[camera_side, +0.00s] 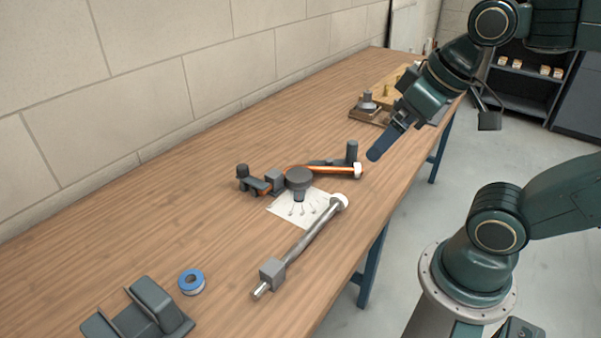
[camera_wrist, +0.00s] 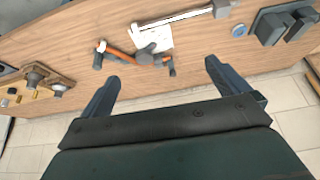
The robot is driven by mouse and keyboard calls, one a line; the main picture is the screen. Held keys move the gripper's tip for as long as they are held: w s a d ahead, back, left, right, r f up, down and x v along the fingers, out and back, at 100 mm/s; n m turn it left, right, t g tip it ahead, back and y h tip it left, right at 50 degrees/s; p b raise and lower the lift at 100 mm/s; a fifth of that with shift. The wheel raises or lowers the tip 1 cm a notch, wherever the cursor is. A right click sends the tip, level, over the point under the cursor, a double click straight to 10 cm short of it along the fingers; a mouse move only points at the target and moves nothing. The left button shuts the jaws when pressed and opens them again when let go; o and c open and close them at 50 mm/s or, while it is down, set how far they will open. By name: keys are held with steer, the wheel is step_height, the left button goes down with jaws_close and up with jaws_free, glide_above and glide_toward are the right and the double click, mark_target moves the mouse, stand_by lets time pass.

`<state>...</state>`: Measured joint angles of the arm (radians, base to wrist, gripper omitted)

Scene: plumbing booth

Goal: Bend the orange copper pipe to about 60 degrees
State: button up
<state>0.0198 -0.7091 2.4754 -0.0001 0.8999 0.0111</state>
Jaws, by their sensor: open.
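The orange copper pipe (camera_side: 335,170) lies in a dark bender on the bench. It looks roughly straight, partly hidden behind the bender's round head (camera_side: 299,179); it also shows in the wrist view (camera_wrist: 120,54). A grey bar (camera_side: 310,236) with a square block near its front end runs from a white collar beside the head toward the bench's front edge. A white sheet with marks (camera_side: 285,208) lies under the head. My gripper (camera_side: 376,152) is above the bench's right side, apart from pipe and bar. In the wrist view its two fingers (camera_wrist: 162,72) are spread and empty.
A blue tape roll (camera_side: 191,281) and a dark grooved block (camera_side: 140,312) sit at the near end. A wooden board with fittings (camera_side: 368,107) stands at the far end. A wall runs along the left; bare bench lies between it and the bender.

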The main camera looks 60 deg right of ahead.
steer(key=w+d+m+g, duration=0.25)
steer(key=w+d, duration=0.25)
steer(key=w, duration=0.3)
steer(key=m+g, duration=0.3)
steer(key=m, duration=0.5)
glide_above(353, 142)
step_height(353, 142, down, 15)
steer(key=shift+a+r, duration=0.15)
steer(key=shift+d+f, duration=0.2)
steer(key=shift+f, duration=0.2)
steer(key=shift+f, duration=3.8)
steer(key=shift+c, duration=0.2)
